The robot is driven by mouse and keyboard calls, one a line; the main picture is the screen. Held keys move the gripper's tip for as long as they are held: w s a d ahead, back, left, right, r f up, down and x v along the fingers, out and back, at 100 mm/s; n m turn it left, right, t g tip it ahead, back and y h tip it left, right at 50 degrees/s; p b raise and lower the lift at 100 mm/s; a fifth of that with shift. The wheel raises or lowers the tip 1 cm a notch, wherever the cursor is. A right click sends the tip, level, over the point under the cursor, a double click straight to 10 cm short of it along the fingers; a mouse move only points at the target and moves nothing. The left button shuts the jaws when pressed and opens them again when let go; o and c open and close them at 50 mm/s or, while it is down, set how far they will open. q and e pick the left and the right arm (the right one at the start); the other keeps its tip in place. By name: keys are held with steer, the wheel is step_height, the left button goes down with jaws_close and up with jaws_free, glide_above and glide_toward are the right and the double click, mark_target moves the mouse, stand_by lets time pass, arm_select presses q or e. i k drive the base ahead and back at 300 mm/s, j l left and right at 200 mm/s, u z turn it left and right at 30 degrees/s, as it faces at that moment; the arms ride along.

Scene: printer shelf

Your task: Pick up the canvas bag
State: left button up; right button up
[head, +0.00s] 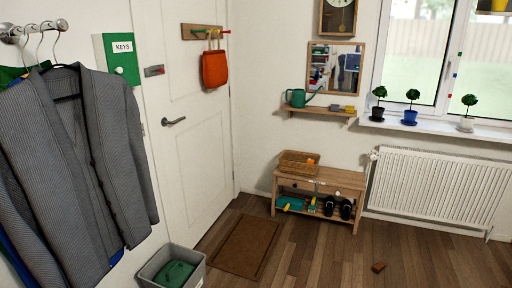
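An orange bag (215,69) hangs by its handles from a wooden hook rail (203,33) on the white door, in the upper middle of the head view. It is the only thing here that clearly looks like a bag; I cannot tell its fabric. A dark green cloth-like item (174,274) lies in a grey bin (153,265) at the bottom edge; I cannot tell what it is. Neither of my grippers is in view.
Grey jackets (75,165) hang at left, near a green-and-white key box (118,59). A doormat (245,247) lies before the door. A wooden bench (350,181) with a basket and shoes stands at the back, beside a radiator (432,187). A small brown block (378,267) lies on the open floor.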

mark_target(215, 68)
steer(key=i+l+z, duration=0.15)
steer(key=i, duration=0.55)
steer(key=i+l+z, duration=0.1)
steer(key=i+l, duration=0.2)
steer(key=i, duration=0.45)
steer(key=i+l+z, duration=0.15)
steer(key=i, duration=0.6)
